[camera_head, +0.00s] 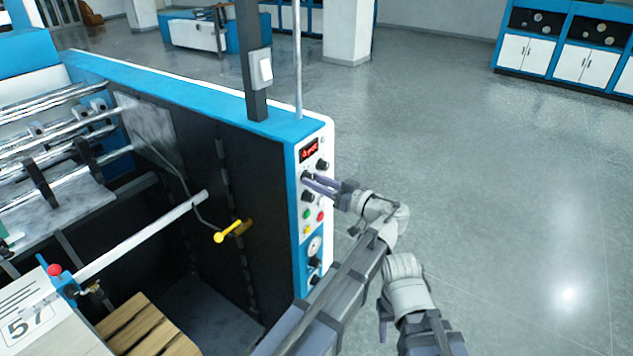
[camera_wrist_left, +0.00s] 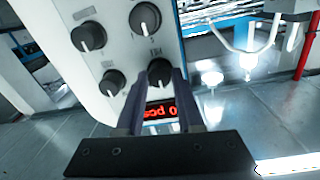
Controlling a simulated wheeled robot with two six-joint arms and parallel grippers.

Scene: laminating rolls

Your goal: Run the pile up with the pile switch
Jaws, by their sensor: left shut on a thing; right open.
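The white control panel (camera_head: 311,240) on the machine's end carries black rotary knobs, coloured buttons and a red-lit display (camera_head: 309,150). My left gripper (camera_head: 306,180) is at the panel just below the display, shut on a black knob (camera_wrist_left: 160,72). In the left wrist view the fingers hold this knob beside the display (camera_wrist_left: 160,112); several other knobs are free. The lettering is too small to tell which is the pile switch. A slatted wooden pallet (camera_head: 146,325) lies low inside the machine. My right gripper (camera_head: 384,322) is open and empty, hanging low right of the panel.
A yellow handle (camera_head: 232,231) sticks out from the machine's dark side. A post with a white switch box (camera_head: 261,68) stands on the blue top. A white board marked 57 (camera_head: 45,305) is at the lower left. The grey floor (camera_head: 480,190) to the right is clear.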

